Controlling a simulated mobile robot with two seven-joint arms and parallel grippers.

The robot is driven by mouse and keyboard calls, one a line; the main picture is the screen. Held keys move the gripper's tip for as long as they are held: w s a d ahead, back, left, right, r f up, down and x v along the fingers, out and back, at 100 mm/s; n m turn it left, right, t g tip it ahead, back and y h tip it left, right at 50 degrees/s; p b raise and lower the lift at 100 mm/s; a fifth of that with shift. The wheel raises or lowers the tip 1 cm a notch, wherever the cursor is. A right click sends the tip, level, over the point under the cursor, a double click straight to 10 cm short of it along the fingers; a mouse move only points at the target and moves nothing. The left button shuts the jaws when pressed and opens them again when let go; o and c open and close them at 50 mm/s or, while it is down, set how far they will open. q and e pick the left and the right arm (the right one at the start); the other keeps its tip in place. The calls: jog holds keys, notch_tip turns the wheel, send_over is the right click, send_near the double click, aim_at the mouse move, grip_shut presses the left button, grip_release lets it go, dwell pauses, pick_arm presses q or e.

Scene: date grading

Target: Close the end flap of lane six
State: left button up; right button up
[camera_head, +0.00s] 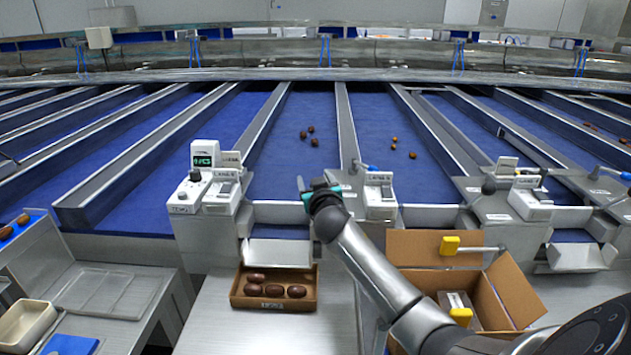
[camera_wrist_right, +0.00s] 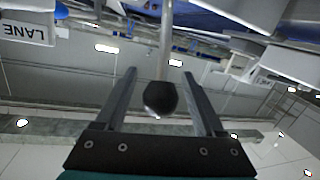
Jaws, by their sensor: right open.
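My right gripper (camera_head: 316,190) is open at the front end of a blue lane (camera_head: 300,165), beside a white control box (camera_head: 380,194). In the right wrist view, its two fingers (camera_wrist_right: 159,76) stand on either side of a black ball knob (camera_wrist_right: 160,98) on a thin rod. I see gaps between knob and fingers. A pale flap (camera_head: 278,252) slopes down below this lane's end, above a brown tray of dates (camera_head: 235,299). The wrist view shows an upside-down label (camera_wrist_right: 25,30) reading "LANE"; its number is not legible to me. My left gripper is out of view.
A white unit with a green display (camera_head: 203,161) stands left of the lane. An open cardboard box (camera_head: 510,290) with yellow-handled items is right of my forearm. Several dates lie on the blue lanes. Another black-knobbed lever (camera_head: 488,187) stands to the right.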

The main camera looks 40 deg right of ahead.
jog(key=v, duration=1.5)
jog(key=shift+p, duration=0.4)
jog(key=shift+s, duration=0.1)
